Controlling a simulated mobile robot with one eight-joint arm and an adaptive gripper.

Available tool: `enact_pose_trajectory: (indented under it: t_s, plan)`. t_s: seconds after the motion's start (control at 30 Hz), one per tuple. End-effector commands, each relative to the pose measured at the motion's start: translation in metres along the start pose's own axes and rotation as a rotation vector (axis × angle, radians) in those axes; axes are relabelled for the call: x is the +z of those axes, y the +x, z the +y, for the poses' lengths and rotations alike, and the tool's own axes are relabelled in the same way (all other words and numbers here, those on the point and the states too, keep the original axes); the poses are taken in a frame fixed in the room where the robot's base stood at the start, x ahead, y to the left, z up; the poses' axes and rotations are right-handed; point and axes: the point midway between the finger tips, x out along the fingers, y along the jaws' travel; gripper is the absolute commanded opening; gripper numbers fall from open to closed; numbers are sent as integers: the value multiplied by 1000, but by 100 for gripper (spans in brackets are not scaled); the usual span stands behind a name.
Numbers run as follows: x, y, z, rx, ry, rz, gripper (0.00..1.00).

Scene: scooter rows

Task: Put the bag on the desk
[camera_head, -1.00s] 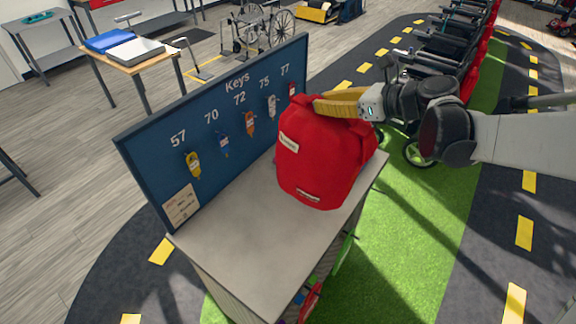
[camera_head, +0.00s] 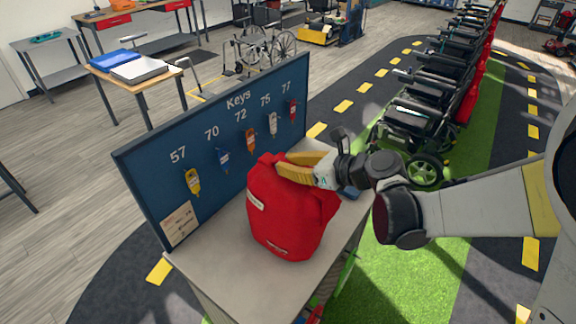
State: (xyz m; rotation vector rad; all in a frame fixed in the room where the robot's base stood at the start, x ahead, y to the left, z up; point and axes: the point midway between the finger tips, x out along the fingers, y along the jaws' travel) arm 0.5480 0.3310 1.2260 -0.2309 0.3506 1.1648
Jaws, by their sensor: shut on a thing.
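The red bag (camera_head: 288,220) is upright over the grey top of the desk (camera_head: 215,262), in front of the blue key board. Its bottom appears at or very near the desk surface; I cannot tell whether it fully rests there. My gripper (camera_head: 284,167), with yellow fingers, is shut on the top of the bag and reaches in from the right. The fingertips are partly hidden by the bag's top.
The blue key board (camera_head: 215,135) with several hanging keys stands along the desk's back edge. A small dark blue item (camera_head: 349,193) lies at the desk's right end.

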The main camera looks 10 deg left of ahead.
Motion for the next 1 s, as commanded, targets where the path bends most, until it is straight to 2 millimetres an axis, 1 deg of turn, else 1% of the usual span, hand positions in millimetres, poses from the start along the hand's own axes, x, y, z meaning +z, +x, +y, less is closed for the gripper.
enact_pose_trajectory:
  t_s: [0.3, 0.33, 0.37, 0.4, 0.67, 0.77, 0.87, 1.0]
  plan:
    - [-2, 1, 0, 0, 0, -1, 0]
    - [-3, 1, 0, 0, 0, 0, 20]
    - [-2, 1, 0, 0, 0, 0, 29]
    - [-2, 1, 0, 0, 0, 0, 35]
    - [-2, 0, 0, 0, 0, 0, 35]
    - [1, -2, 0, 0, 0, 0, 35]
    - [0, -16, -1, -2, 1, 1, 35]
    - [1, -47, -1, -4, 2, 0, 35]
